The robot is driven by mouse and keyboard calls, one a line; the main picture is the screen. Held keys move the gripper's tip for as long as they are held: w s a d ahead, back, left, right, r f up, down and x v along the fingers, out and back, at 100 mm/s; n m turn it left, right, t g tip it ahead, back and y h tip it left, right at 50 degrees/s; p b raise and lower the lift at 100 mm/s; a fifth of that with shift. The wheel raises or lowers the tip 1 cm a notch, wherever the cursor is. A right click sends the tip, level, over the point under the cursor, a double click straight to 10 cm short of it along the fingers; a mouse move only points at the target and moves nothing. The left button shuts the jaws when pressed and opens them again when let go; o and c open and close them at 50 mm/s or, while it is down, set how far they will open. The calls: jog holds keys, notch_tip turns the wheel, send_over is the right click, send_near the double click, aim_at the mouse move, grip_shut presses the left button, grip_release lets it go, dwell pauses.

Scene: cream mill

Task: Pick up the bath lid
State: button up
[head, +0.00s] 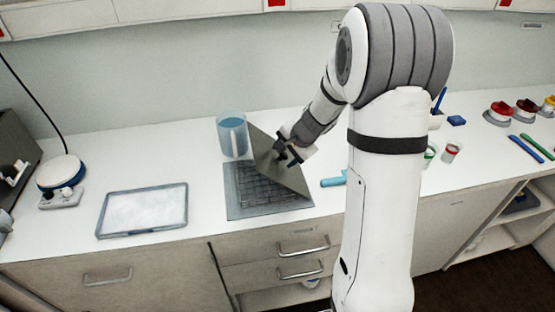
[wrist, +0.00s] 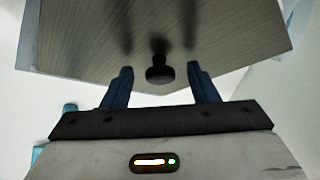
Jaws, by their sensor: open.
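The bath lid (head: 271,166) is a grey-brown metal plate. It sits tilted over the right part of a dark grey bath (head: 236,202), with a wire grid showing to its left. In the wrist view the lid (wrist: 90,40) fills the top, with a small dark knob (wrist: 160,73) near its lower edge. My gripper (head: 285,154) is at the lid's upper face. In the wrist view my gripper (wrist: 160,78) is open, with one blue finger on each side of the knob and a gap visible on both sides. The lid's underside is hidden.
A jug of blue liquid (head: 231,134) stands just behind the bath. A framed white tray (head: 143,209) lies to the left, and a round white-topped device (head: 61,172) is farther left. A light-blue item (head: 333,181) lies right of the bath. The bench between tray and bath is clear.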

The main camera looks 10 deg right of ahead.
jog(key=shift+c, duration=0.2)
jog(key=c, duration=1)
jog(key=shift+o, duration=0.2)
jog(key=shift+r, duration=0.1)
notch_tip(320, 180, up, 10)
notch_tip(320, 180, up, 9)
jog(key=p, duration=0.7)
send_over(286, 156)
jog(key=shift+f, duration=0.2)
